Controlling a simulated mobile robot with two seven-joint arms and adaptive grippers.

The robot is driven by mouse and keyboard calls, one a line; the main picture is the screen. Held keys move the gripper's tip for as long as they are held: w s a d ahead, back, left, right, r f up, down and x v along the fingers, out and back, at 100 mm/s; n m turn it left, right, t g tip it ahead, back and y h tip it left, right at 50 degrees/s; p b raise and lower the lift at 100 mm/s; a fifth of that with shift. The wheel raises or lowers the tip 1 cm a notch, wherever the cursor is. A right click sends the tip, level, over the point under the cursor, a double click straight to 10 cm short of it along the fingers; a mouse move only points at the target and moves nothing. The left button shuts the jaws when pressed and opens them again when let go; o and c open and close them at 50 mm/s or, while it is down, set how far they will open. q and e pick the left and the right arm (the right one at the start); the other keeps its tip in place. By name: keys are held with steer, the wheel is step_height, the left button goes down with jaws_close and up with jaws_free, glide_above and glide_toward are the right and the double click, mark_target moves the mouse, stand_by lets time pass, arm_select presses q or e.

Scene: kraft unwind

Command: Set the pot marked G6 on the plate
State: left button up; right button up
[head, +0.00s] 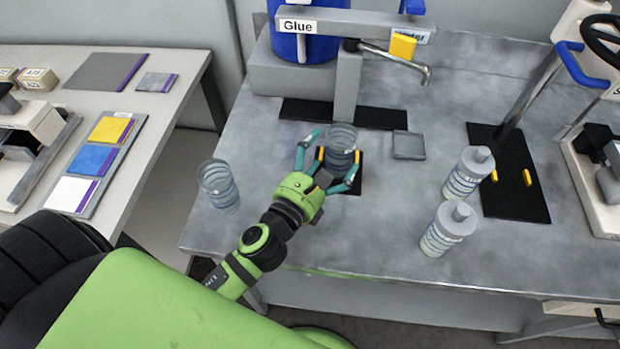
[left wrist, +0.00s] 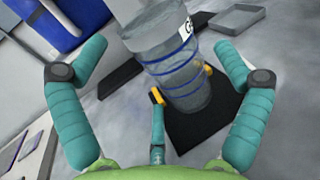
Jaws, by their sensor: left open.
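A clear pot with blue bands (head: 341,138) stands over a small black mat (head: 352,184). It also shows in the left wrist view (left wrist: 178,70), where a white label with a dark mark is only partly visible and not fully readable. My left gripper (head: 328,162) is open, its fingers spread on the near side of the pot. In the left wrist view my gripper (left wrist: 160,75) shows a wide gap between its fingers, with the pot beyond it; contact cannot be told. A small grey square plate (head: 408,156) lies right of the pot, empty. My right gripper is not in view.
Another clear banded pot (head: 219,187) stands at the left. Two grey-capped pots (head: 468,172) (head: 447,230) stand at the right. A glue tank (head: 306,48) and a metal spout (head: 400,62) are behind. The table's front middle is clear.

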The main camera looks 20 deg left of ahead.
arm_select(q)
steer(key=s+b, duration=0.1)
steer(key=s, duration=0.4)
steer(key=s+a+b, duration=0.1)
steer(key=s, duration=0.1)
steer(key=shift+s+f+b, duration=0.15)
steer(key=shift+s+b, duration=0.15)
steer(key=shift+s, duration=0.05)
steer(key=shift+s+r, duration=0.2)
steer(key=shift+s, duration=0.3)
